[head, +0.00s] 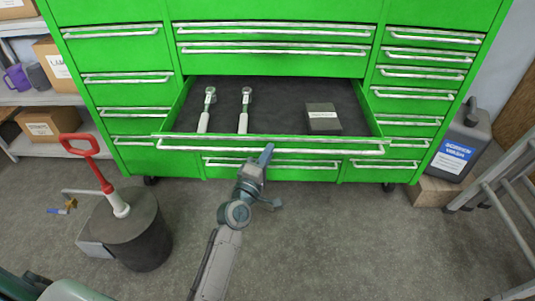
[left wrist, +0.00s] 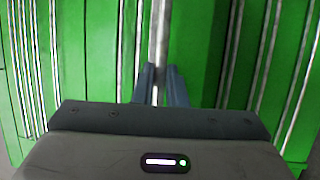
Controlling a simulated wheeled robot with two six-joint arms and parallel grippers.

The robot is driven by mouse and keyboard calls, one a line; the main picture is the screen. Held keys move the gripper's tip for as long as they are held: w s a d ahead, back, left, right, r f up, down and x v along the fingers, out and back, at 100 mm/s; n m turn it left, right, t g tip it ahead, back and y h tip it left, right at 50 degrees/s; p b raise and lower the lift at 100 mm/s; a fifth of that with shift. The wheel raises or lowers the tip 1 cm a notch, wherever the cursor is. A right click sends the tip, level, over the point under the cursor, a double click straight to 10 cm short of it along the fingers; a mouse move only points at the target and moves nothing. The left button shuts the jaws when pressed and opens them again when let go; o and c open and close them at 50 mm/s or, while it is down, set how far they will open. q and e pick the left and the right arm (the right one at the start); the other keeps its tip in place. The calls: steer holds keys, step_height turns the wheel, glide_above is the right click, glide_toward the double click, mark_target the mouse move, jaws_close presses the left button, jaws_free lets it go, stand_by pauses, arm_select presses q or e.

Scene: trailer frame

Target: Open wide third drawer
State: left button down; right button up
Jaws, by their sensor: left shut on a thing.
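A green tool cabinet (head: 270,10) fills the head view. Its wide third drawer (head: 280,110) is pulled well out, showing a dark liner. The drawer's long silver handle (head: 330,149) runs along its front edge. In the left wrist view the handle (left wrist: 160,35) runs upright between the two fingers of my left gripper (left wrist: 160,82). Two ratchet-like tools (head: 207,110) (head: 244,110) and a dark labelled box (head: 322,118) lie in the drawer. My right gripper is not in view.
A dark drum with a red-handled pump (head: 130,235) stands on the floor at left. A shelf with boxes (head: 48,125) is behind it. A dark jug (head: 462,140) and a metal ladder (head: 500,190) stand at right. The floor before the cabinet is otherwise clear.

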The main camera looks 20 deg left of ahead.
arm_select(q)
steer(key=c, duration=1.5)
jaws_free()
